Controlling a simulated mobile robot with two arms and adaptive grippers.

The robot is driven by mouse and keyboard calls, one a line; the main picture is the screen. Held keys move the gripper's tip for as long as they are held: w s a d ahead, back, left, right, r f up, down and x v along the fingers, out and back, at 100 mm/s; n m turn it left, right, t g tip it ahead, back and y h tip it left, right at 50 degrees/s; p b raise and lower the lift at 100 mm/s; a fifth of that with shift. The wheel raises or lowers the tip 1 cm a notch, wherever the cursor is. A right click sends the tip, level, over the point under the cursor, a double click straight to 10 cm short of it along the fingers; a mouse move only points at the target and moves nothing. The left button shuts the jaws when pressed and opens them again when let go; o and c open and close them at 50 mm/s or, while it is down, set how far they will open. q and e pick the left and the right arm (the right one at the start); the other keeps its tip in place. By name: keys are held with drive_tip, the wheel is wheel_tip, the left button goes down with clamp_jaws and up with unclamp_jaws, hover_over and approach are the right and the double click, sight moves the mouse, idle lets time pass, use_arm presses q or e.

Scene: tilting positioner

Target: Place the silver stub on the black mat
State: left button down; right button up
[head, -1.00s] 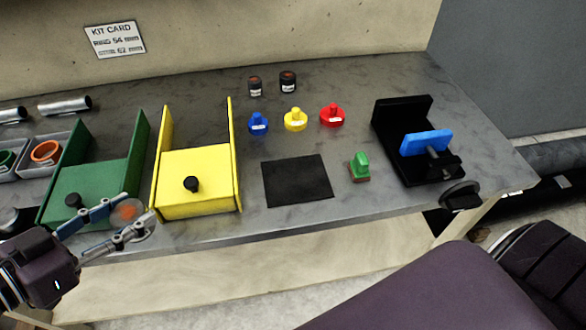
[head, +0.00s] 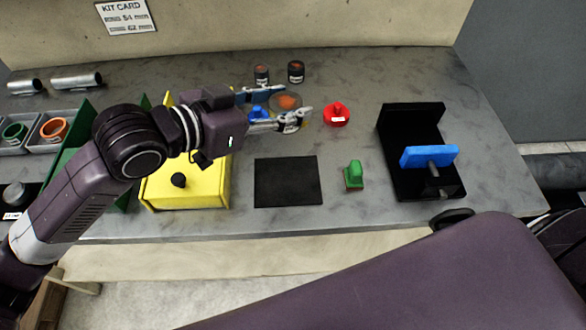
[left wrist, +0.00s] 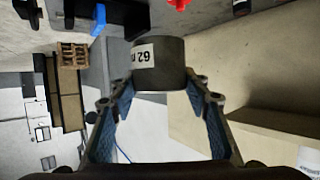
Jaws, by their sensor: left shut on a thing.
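My left gripper (head: 296,101) is shut on a short grey cylinder, the silver stub (head: 286,103), whose end looks orange in the head view. In the left wrist view the stub (left wrist: 162,65) sits between the fingertips, with a white label reading "62". The gripper appears raised, in front of the coloured knobs and beyond the far edge of the mat. The black mat (head: 286,182) lies flat and bare on the grey bench. My right gripper is not in view.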

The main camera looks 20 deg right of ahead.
use_arm(q)
wheel_tip(320, 180, down, 15)
drive_tip(key=shift+p, duration=0.8)
wheel_tip(320, 180, down, 4)
drive_tip(key=shift+s+r, duration=0.1)
drive_tip(key=shift+f, duration=0.25)
drive_tip(key=shift+f, duration=0.15)
drive_tip(key=c, duration=1.1)
unclamp_jaws()
drive_tip(key=shift+a+f, duration=0.1)
drive_tip(key=shift+f, duration=0.05)
drive_tip(key=shift+c, duration=0.2)
drive_tip(key=shift+o, duration=0.3)
